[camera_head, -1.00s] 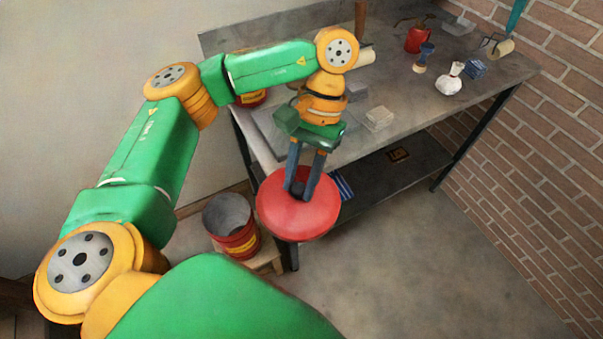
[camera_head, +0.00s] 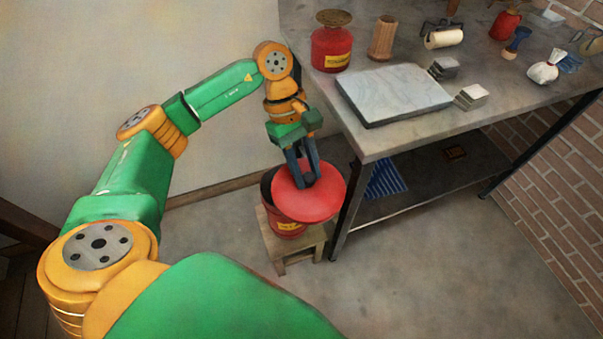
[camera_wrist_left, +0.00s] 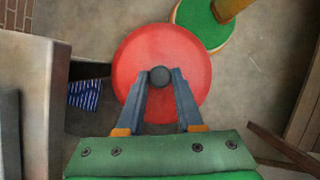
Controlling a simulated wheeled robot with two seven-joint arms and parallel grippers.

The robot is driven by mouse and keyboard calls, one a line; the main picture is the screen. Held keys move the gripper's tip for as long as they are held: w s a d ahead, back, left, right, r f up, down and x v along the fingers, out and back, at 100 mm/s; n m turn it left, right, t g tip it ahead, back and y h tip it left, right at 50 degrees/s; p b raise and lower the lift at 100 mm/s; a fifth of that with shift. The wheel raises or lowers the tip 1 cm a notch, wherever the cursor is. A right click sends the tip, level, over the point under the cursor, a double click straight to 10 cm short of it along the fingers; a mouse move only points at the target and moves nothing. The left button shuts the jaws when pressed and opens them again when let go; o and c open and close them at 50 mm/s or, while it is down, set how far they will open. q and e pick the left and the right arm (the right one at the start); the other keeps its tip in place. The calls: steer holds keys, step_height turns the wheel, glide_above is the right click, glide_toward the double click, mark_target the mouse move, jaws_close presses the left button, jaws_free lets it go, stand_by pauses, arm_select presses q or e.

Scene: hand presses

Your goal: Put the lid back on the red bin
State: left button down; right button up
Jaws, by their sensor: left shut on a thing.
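The red lid (camera_head: 309,203) is a round disc with a dark knob in its middle. My left gripper (camera_head: 309,180) is shut on this knob, and the lid hangs below the fingers. In the left wrist view the lid (camera_wrist_left: 140,62) fills the middle, with the gripper (camera_wrist_left: 160,80) closed on the knob. The red bin (camera_head: 288,230) stands on a small wooden stool (camera_head: 293,249). The lid overlaps the bin's opening in the head view and hides most of it; the dark inside shows at the left. I cannot tell whether they touch. My right gripper is not in view.
The workbench (camera_head: 385,141) is close on the right, its leg beside the bin. On it are a red can (camera_head: 331,46), a flat slab (camera_head: 393,93) and a white bag (camera_head: 545,68). A blue striped cloth (camera_head: 385,178) lies on its lower shelf. Floor in front is clear.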

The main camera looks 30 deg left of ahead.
arm_select(q)
steer(key=w+a+f+n+t+y+b, duration=0.1)
steer(key=w+a+f+n+t+b, duration=0.1)
steer(key=a+f+n+b, duration=0.3)
steer(key=w+a+f+n+t+y+b, duration=0.1)
steer(key=w+a+f+n+t+b, duration=0.2)
steer(key=f+n+b, duration=0.5)
step_height(320, 180, down, 4)
steer(key=a+n+t, duration=0.1)
steer(key=a+n, duration=0.1)
steer(key=n, duration=0.1)
steer(key=shift+w+a+r+n, duration=0.2)
steer(key=shift+w+n, duration=0.1)
steer(key=shift+n, duration=0.1)
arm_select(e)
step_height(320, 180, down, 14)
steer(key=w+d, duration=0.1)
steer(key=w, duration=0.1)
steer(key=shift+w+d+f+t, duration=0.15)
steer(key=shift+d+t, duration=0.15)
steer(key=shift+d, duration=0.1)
arm_select(q)
steer(key=shift+d, duration=0.1)
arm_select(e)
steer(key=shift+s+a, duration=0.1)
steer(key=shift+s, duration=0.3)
arm_select(q)
steer(key=shift+f, duration=0.1)
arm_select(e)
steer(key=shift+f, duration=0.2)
